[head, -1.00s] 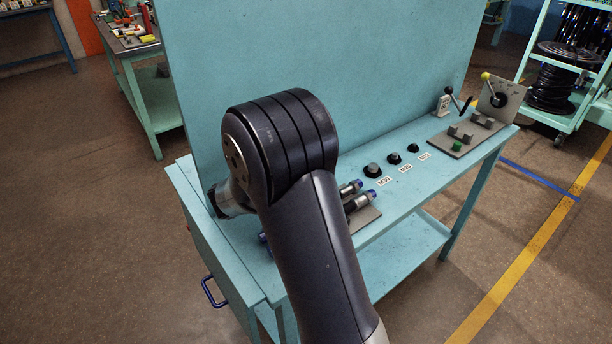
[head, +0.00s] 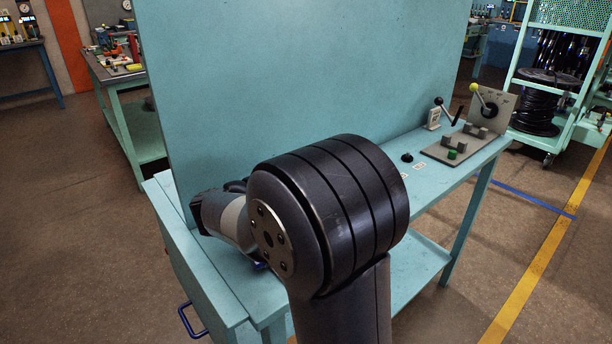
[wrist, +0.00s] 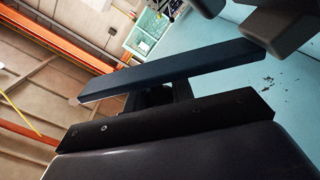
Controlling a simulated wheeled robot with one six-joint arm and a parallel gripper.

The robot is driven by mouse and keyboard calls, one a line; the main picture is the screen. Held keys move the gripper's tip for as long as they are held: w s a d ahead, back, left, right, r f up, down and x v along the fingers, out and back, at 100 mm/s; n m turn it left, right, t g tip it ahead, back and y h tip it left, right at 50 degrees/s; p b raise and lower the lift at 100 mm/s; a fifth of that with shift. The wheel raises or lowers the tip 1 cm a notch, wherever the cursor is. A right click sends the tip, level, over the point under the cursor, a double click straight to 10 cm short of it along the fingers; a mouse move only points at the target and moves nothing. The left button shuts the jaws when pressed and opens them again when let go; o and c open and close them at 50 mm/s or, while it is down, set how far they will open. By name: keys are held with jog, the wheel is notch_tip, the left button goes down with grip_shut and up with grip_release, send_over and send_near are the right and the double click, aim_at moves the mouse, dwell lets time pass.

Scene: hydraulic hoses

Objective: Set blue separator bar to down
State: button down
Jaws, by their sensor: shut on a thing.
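A long dark blue bar (wrist: 170,76), which looks like the blue separator bar, runs aslant across the wrist view. It stands off a black strip with screws on a dark block. My gripper (wrist: 268,33) shows as dark grey finger parts at the upper right of the wrist view. It is shut, with the bar's right end at the fingers; the exact contact is partly hidden.
A light-blue bench (head: 425,200) with a tall back panel (head: 300,80) carries a control plate with a green button (head: 452,154), a black-knobbed lever (head: 438,101) and a yellow-knobbed lever (head: 475,88). A blue handle (head: 187,320) is on its left side.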

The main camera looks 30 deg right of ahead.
dwell(0.3)
jog(key=c, duration=1.2)
grip_release()
jog(key=s+a, duration=0.2)
jog(key=a, duration=0.8)
jog(key=shift+a, duration=0.3)
jog(key=shift+d, duration=0.1)
jog(key=d, duration=0.3)
jog(key=w+d, duration=0.1)
jog(key=d, duration=0.3)
jog(key=w+d, duration=0.1)
jog(key=d, duration=0.2)
jog(key=shift+d, duration=0.25)
jog(key=shift+a, duration=0.1)
